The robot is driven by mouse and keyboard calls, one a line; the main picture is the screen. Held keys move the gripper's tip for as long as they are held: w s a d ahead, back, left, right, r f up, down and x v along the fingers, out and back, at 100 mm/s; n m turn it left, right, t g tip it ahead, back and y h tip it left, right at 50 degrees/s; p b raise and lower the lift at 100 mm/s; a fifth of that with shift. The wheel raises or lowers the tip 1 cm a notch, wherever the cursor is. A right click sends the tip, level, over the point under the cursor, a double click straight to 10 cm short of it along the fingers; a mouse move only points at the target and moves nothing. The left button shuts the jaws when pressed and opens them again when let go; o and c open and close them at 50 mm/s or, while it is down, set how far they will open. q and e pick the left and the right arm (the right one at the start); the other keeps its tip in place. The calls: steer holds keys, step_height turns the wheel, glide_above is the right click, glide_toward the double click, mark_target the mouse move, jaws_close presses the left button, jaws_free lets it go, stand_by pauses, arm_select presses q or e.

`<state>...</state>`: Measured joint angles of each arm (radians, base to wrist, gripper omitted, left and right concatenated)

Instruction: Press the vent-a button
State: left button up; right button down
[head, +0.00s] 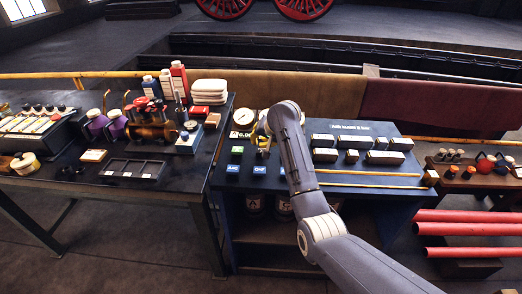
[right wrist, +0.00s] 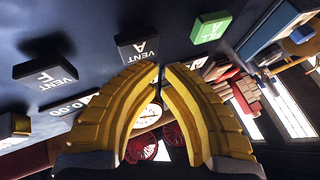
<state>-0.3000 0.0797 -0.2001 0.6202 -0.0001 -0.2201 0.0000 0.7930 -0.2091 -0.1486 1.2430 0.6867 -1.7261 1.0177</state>
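The vent-a button (right wrist: 140,45) is a dark square block lettered "VENT A" at the upper middle of the right wrist view. My right gripper (right wrist: 160,68) has yellow fingers whose tips come together just beside this button. I cannot tell whether they touch it. The fingers hold nothing visible. In the head view the right gripper (head: 261,141) is above the left part of the control panel (head: 360,183), and the arm hides part of the panel. The button's lettering cannot be read there. My left gripper is not in view.
A vent-f button (right wrist: 45,72) and a green button (right wrist: 210,28) flank the vent-a button. Blue buttons (head: 232,169) sit at the panel's front left. A crowded workbench (head: 75,185) stands left.

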steer(key=shift+r, duration=3)
steer(key=shift+d, duration=0.1)
